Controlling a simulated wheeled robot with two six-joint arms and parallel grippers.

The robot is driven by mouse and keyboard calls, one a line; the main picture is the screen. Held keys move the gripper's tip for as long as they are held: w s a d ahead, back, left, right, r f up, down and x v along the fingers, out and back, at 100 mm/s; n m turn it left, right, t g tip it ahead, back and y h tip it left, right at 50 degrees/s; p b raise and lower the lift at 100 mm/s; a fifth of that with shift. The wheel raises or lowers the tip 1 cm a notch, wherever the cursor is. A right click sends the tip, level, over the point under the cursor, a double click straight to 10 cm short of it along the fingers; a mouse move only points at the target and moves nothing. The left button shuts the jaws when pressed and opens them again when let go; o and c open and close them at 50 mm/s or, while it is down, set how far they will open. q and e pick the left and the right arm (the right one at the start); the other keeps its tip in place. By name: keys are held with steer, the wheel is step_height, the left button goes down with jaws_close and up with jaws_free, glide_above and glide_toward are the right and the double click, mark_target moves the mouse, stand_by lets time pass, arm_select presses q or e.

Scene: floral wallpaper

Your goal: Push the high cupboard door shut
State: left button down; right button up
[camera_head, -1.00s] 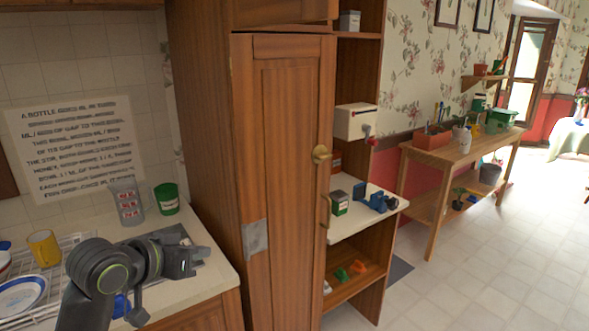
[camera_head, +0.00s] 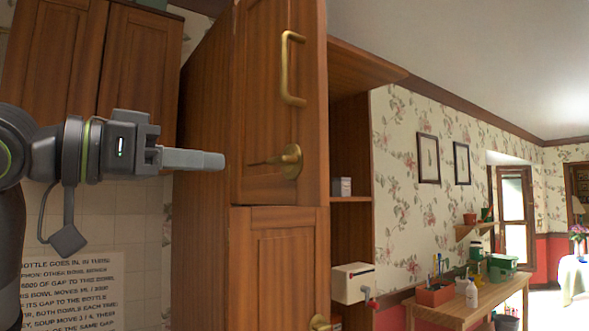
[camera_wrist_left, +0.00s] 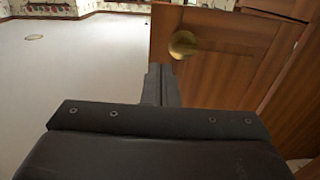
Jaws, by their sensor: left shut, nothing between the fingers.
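The high cupboard door (camera_head: 262,60) is a wooden panel with a brass pull handle and a brass lever on a round plate. It appears slightly ajar, its lower edge standing a little out from the lower door. My left gripper (camera_head: 222,161) is shut and empty, raised at the height of the lever and pointing right. Its tips overlap the cupboard's side, just left of the door's left edge; I cannot tell whether they touch. In the left wrist view the shut fingers (camera_wrist_left: 160,85) point toward a wooden door with a brass knob (camera_wrist_left: 183,45). My right gripper is not in view.
The lower cupboard door (camera_head: 280,260) is below. Open shelves (camera_head: 350,120) with a white box dispenser (camera_head: 353,283) stand to the right. Wall cabinets (camera_head: 100,60) hang behind my left arm. A wooden bench (camera_head: 470,305) with pots stands further right, where the room is open.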

arm_select(q)
steer(key=p, duration=0.6)
glide_toward(311, 169)
steer(key=x, duration=0.6)
steer(key=shift+r, duration=0.15)
steer(key=shift+w+d, duration=0.2)
steer(key=shift+d, duration=0.1)
steer(key=shift+w, duration=0.1)
